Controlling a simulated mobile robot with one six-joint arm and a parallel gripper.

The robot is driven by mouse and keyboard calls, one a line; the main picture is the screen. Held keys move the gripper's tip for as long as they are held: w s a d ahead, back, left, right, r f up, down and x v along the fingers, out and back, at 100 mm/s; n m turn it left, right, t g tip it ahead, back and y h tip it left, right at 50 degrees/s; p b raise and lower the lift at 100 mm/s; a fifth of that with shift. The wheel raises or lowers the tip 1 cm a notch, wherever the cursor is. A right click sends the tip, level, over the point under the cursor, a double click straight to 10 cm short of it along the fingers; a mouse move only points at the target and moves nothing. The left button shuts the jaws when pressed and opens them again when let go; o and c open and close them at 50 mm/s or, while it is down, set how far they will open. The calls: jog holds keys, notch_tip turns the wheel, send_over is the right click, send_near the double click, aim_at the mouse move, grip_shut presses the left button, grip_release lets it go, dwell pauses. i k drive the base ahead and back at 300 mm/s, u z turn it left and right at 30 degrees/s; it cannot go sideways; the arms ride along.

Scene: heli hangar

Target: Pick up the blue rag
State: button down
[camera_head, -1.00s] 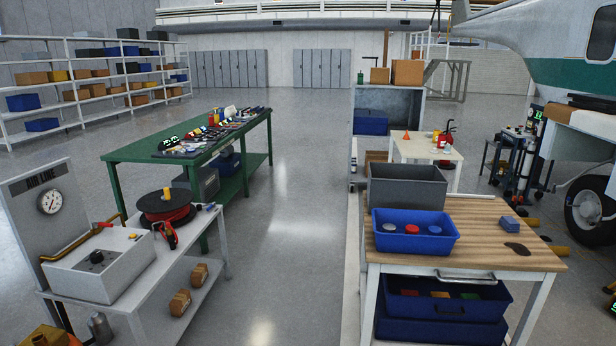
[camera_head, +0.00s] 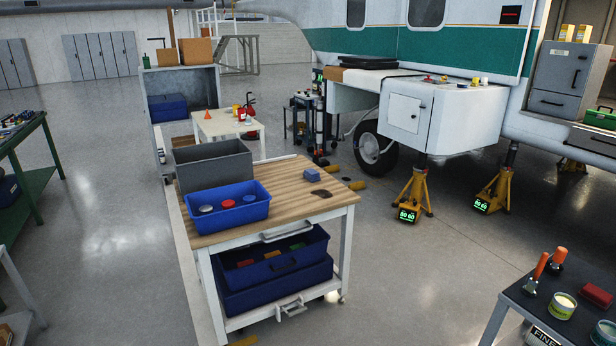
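A small blue block-like folded thing (camera_head: 312,175), which looks like the blue rag, lies on the wooden top of a wheeled workbench (camera_head: 288,192), towards its right back part. A dark flat patch (camera_head: 321,194) lies just in front of it on the same top, apart from it. My gripper is not in view.
A grey bin (camera_head: 213,165) and a blue tray with round lids (camera_head: 228,205) fill the bench's left side. Yellow jacks (camera_head: 414,192) stand under the aircraft. A dark table (camera_head: 560,325) is at lower right.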

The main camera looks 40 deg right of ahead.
aim_at(312, 175)
jog(key=u, duration=0.25)
jog(key=k, duration=0.55)
jog(key=z, duration=1.25)
jog(key=i, duration=1.6)
